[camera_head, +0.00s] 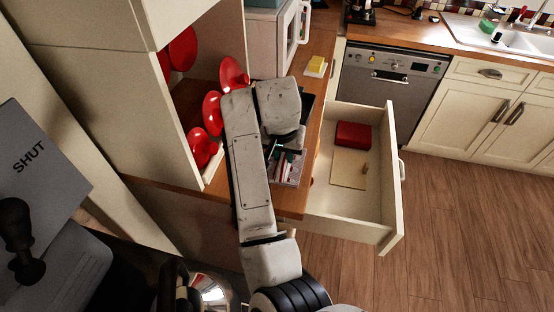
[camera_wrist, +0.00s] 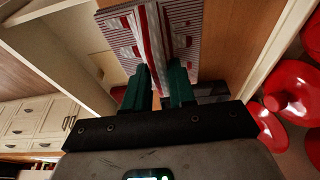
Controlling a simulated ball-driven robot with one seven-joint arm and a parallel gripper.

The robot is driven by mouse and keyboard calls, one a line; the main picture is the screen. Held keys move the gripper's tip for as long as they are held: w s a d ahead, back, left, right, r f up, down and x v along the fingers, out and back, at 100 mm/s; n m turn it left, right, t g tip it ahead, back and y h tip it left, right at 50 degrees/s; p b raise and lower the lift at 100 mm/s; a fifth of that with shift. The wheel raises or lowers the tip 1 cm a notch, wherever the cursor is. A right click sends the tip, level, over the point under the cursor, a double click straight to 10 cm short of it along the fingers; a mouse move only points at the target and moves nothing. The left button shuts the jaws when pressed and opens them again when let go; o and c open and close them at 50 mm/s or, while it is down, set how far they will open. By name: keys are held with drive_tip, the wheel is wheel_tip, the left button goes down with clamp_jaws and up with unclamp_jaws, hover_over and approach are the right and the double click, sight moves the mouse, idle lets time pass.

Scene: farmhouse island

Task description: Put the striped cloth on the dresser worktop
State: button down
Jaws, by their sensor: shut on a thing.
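The striped cloth (camera_wrist: 151,38), red, white and grey, is folded into a flat bundle. My gripper (camera_wrist: 160,72) has its two green fingers shut on it. In the head view the cloth (camera_head: 286,168) shows partly below my arm, over the near part of the wooden dresser worktop (camera_head: 322,92). My arm hides much of my gripper (camera_head: 290,148) and the worktop there. I cannot tell whether the cloth touches the worktop.
An open drawer (camera_head: 390,205) juts out right of the worktop, holding a red box (camera_head: 353,134) and a pale board (camera_head: 349,168). Red dishes (camera_head: 212,112) stand on the left. A yellow block (camera_head: 316,63) and a white appliance (camera_head: 277,42) sit farther back. The floor at right is clear.

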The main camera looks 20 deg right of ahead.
drive_tip(key=w+f, duration=0.2)
drive_tip(key=shift+w+a+f, duration=0.1)
drive_tip(key=shift+a+f, duration=0.2)
drive_tip(key=shift+a, duration=0.05)
drive_tip(key=shift+s+a+p+x, duration=0.1)
drive_tip(key=shift+a+p+x, duration=0.1)
drive_tip(key=shift+x, duration=0.65)
drive_tip(key=shift+s+a+p+x, duration=0.1)
drive_tip(key=shift+s+p+x, duration=0.1)
drive_tip(key=shift+x, duration=0.6)
drive_tip(key=shift+f, duration=0.1)
drive_tip(key=shift+f, duration=0.15)
drive_tip(key=c, duration=0.9)
unclamp_jaws()
drive_tip(key=shift+c, duration=0.2)
drive_tip(key=b+v, duration=0.1)
drive_tip(key=v, duration=1.1)
drive_tip(key=shift+b, duration=0.35)
